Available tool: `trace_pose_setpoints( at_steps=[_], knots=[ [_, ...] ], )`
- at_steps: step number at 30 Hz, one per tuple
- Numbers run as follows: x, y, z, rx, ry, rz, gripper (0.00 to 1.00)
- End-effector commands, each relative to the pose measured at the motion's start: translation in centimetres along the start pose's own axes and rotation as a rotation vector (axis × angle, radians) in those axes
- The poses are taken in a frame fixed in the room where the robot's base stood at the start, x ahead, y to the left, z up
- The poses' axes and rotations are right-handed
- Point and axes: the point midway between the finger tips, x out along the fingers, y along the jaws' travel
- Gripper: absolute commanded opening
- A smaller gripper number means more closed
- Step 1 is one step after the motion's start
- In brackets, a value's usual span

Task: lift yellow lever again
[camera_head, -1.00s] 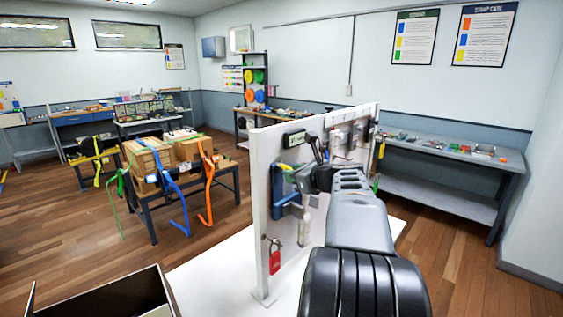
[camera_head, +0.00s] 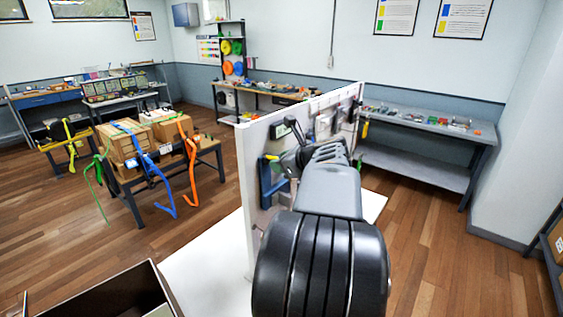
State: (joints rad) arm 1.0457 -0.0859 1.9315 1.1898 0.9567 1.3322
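A small yellow piece (camera_head: 271,157), perhaps the yellow lever, shows at the top of a blue fixture (camera_head: 266,184) on the near face of the upright white panel (camera_head: 247,190). My gripper (camera_head: 285,161) is at the panel, close to the right of the yellow piece. My own arm hides most of the gripper and part of the fixture. I cannot tell whether the fingers touch the yellow piece, or whether they are open or shut.
The panel stands on a white base (camera_head: 205,262). An open dark box (camera_head: 125,292) is at the lower left. A table with cardboard boxes (camera_head: 118,140) and coloured straps is at left.

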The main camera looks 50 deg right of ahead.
Motion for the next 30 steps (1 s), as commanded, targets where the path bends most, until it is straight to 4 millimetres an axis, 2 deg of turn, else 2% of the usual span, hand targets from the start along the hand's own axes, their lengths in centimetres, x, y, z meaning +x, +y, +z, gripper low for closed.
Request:
trace_pose_setpoints(
  at_steps=[1,5,14,20,30],
  knots=[
    [0.0,0.0,0.0,0.001,0.0,0.0,0.41],
    [0.0,0.0,-0.1,0.002,0.0,0.0,0.53],
    [-0.4,-0.1,-0.2,0.003,0.0,-0.002,0.53],
    [-3.3,-0.1,-0.3,0.002,0.001,-0.008,0.53],
    [-10.1,-0.1,-0.3,0.004,0.001,-0.007,0.53]
  ],
)
